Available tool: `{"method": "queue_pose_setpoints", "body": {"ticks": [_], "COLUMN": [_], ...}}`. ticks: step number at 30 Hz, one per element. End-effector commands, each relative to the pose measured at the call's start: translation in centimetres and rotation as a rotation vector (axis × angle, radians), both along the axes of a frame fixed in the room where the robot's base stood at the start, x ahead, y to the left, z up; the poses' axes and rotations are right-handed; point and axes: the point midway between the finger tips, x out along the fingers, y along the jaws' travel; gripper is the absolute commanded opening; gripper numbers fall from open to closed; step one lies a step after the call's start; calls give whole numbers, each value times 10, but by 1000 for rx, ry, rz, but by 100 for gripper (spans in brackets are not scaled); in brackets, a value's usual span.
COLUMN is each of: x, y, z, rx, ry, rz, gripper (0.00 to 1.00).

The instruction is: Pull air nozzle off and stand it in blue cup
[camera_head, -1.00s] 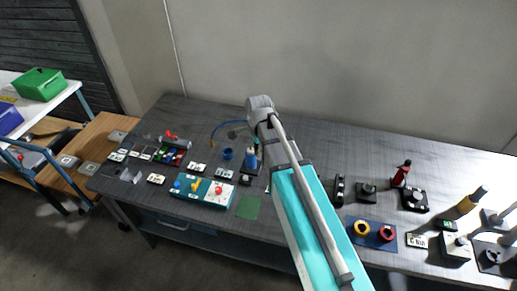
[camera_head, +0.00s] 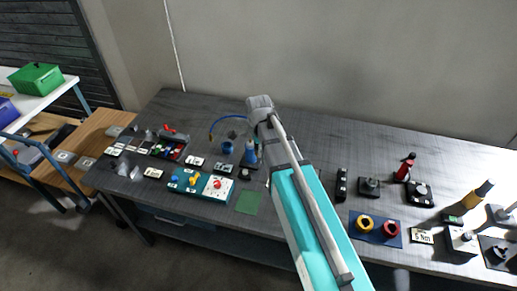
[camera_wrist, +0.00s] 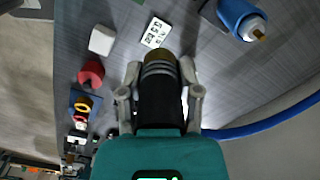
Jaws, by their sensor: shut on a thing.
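In the wrist view my gripper (camera_wrist: 160,74) is shut on a dark cylindrical piece with a grey band and a brass-coloured end, which I take as the air nozzle (camera_wrist: 158,92). A blue hose (camera_wrist: 245,131) runs from behind the right finger to the right edge; its joint with the held piece is hidden. In the head view the hose (camera_head: 222,122) arcs at the back of the bench, left of my arm. The blue cup (camera_head: 227,148) stands on the bench left of my arm.
A blue bottle-like thing with a pale top (camera_head: 250,154) stands right of the cup; it seems to show in the wrist view (camera_wrist: 240,16). A teal panel with knobs (camera_head: 202,187) and a green mat (camera_head: 249,202) lie in front.

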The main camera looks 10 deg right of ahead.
Motion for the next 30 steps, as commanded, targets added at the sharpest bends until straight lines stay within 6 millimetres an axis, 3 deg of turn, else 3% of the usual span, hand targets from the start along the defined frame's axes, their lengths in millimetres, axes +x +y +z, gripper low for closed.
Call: {"method": "queue_pose_setpoints", "body": {"ticks": [18, 30], "x": [0, 0], "y": [0, 0], "z": [-27, -28], "rx": [0, 0], "ry": [0, 0], "rz": [0, 0], "gripper": [0, 0]}}
